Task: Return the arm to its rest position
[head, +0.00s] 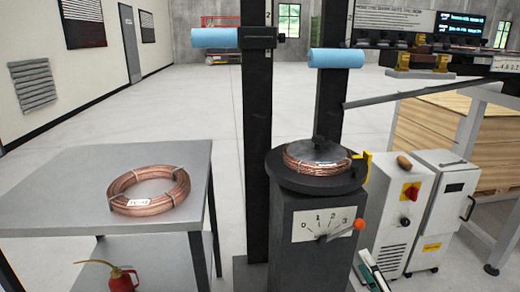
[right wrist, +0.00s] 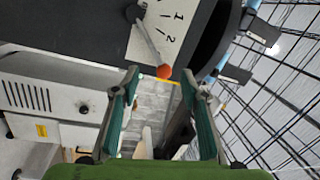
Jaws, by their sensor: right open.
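My right gripper (head: 371,270) shows at the bottom of the head view, below and right of the orange-knobbed lever (head: 359,225) on the dark machine. In the right wrist view its two green fingers (right wrist: 160,82) are apart, with nothing held between them. The orange knob (right wrist: 163,72) appears just beyond the fingertips there, apart from them as far as I can tell. The lever points right, past the 3 on the white dial (head: 325,222). My left gripper is in neither view.
A copper coil (head: 330,155) lies on the machine's round top. Another coil (head: 150,190) lies on the grey table (head: 60,200) at left. A red oil can (head: 122,278) sits on its lower shelf. White cabinets (head: 400,215) stand close right of my right gripper.

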